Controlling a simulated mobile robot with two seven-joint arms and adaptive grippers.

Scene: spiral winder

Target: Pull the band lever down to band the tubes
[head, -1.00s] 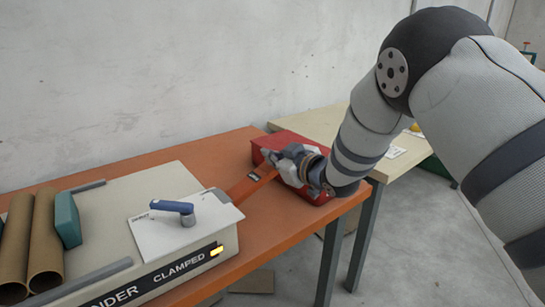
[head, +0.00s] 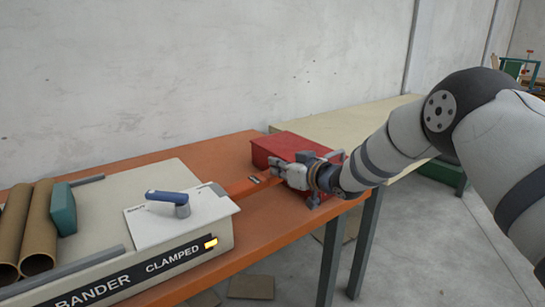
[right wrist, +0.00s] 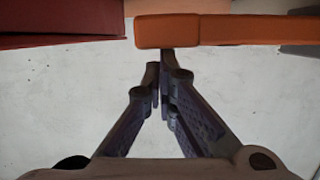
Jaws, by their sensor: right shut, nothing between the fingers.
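The bander (head: 150,255) is a cream machine marked BANDER CLAMPED with a lit yellow lamp. An orange band lever (head: 243,187) sticks out from its right side, nearly flat. It spans the top of the right wrist view (right wrist: 230,30). My right gripper (head: 275,167) is shut and empty at the lever's outer end. In the right wrist view its closed fingertips (right wrist: 163,62) meet the lever's edge; contact is not certain. Brown tubes (head: 40,225) lie in the bander at left, beside a teal block (head: 63,208). My left gripper is not in view.
A red box (head: 290,150) sits close behind my right gripper on the orange table (head: 262,225). A pale table (head: 350,120) stands behind at right.

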